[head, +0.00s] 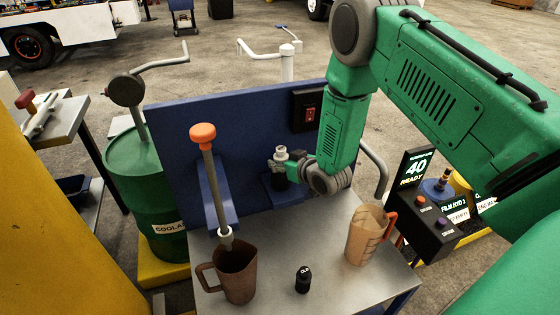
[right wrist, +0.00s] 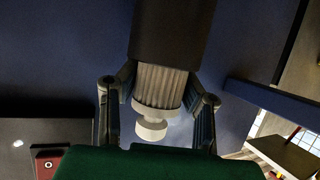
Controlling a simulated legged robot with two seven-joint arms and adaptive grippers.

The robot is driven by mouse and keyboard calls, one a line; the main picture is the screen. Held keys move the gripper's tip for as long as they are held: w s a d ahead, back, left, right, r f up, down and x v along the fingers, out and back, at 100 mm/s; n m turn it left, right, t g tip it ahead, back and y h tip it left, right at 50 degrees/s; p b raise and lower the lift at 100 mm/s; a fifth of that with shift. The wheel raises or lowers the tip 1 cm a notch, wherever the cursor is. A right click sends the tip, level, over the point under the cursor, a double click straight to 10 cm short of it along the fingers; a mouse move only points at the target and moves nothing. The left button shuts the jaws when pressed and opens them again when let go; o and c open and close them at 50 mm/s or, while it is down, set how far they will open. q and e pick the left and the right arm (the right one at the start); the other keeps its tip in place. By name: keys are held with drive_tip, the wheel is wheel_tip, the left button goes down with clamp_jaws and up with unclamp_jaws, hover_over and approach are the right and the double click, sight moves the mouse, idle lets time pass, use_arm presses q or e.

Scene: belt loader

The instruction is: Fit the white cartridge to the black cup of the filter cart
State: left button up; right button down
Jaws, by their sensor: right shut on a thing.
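The white cartridge (right wrist: 158,88) has a pleated body and a round white knob at its end. In the right wrist view its far end meets the black cup (right wrist: 172,32); how far it sits inside I cannot tell. In the head view the white top of the cartridge (head: 281,151) shows at the blue panel, with the dark cup (head: 280,181) below it, partly hidden by my gripper. My right gripper (head: 284,166) is shut on the cartridge, its fingers on both sides of it in the wrist view (right wrist: 160,100). My left gripper is not in view.
The metal cart top (head: 330,235) holds a brown mug (head: 236,275), a small black bottle (head: 303,281) and a jug with a red handle (head: 368,240). An orange-topped pump (head: 203,133) stands left of my gripper. The blue panel (head: 175,160) rises behind.

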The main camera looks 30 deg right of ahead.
drive_tip(key=c, duration=1)
unclamp_jaws()
drive_tip(key=shift+f, duration=0.15)
drive_tip(key=v, duration=1.2)
drive_tip(key=shift+f, duration=0.1)
